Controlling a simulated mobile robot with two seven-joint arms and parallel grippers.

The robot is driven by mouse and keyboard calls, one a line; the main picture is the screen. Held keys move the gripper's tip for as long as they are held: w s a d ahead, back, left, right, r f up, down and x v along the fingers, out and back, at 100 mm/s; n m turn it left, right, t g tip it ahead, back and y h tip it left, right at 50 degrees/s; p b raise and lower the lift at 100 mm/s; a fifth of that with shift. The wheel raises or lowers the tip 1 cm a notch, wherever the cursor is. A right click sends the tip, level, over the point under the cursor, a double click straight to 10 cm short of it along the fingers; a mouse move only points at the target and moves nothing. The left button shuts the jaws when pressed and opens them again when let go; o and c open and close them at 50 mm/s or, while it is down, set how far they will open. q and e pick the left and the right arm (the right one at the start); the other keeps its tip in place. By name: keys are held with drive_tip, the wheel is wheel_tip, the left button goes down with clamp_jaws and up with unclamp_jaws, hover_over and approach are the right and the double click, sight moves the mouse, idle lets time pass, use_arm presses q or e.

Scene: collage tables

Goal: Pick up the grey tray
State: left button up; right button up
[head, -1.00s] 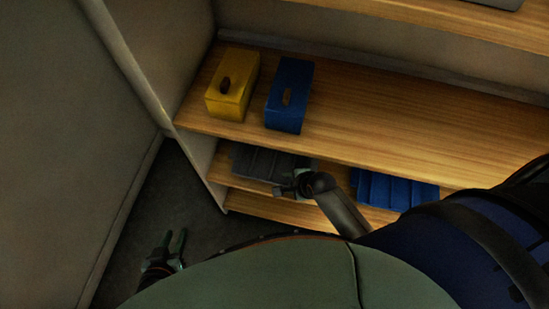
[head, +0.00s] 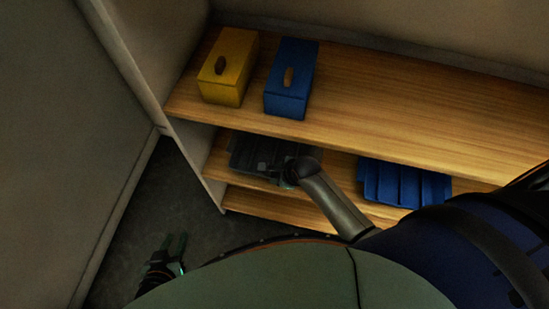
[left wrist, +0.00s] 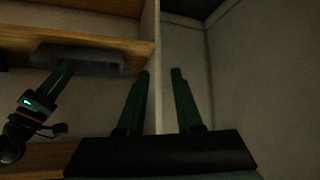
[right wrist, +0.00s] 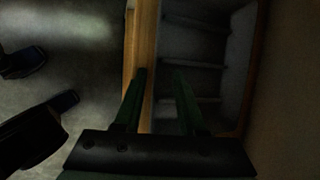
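The grey tray (head: 250,150) sits on the shelf below the top board, at its left end, partly hidden by my right arm. In the right wrist view its ribbed inside (right wrist: 195,65) fills the space ahead, just behind the wooden shelf edge. My right gripper (right wrist: 160,72) is open at the tray's near side; I cannot tell whether it touches. The left wrist view shows the tray's front wall (left wrist: 95,62) with the right gripper's fingers overlapping it. My left gripper (head: 176,243) is open and empty, low over the floor, left of the shelves and apart from the tray.
A blue tray (head: 405,185) lies further right on the same shelf. A yellow box (head: 228,70) and a blue box (head: 290,85) stand on the board above. A wall (head: 60,130) bounds the left side. Dark floor (head: 165,205) shows beside the shelves.

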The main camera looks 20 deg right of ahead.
drive_tip(key=shift+w+a+f+b, duration=0.1)
drive_tip(key=shift+a+f+b, duration=0.05)
drive_tip(key=shift+f+b, duration=0.4)
drive_tip(key=b+x, duration=0.2)
drive_tip(key=b, duration=0.1)
drive_tip(key=shift+a+f, duration=0.2)
drive_tip(key=shift+f, duration=0.05)
drive_tip(key=b+x, duration=0.1)
drive_tip(key=b, duration=0.2)
drive_tip(key=shift+a+f, duration=0.1)
drive_tip(key=shift+f, duration=0.25)
drive_tip(key=shift+w+a+f, duration=0.1)
drive_tip(key=shift+w, duration=0.05)
use_arm(q)
drive_tip(key=w+d+f, duration=0.1)
drive_tip(key=d+f, duration=0.2)
drive_tip(key=f, duration=0.2)
drive_tip(key=shift+w+m+h, duration=0.3)
drive_tip(key=shift+w+h, duration=0.05)
drive_tip(key=shift+h, duration=0.05)
drive_tip(key=shift+r, duration=0.1)
drive_tip(key=shift+s, duration=0.15)
use_arm(e)
drive_tip(key=shift+f, duration=0.2)
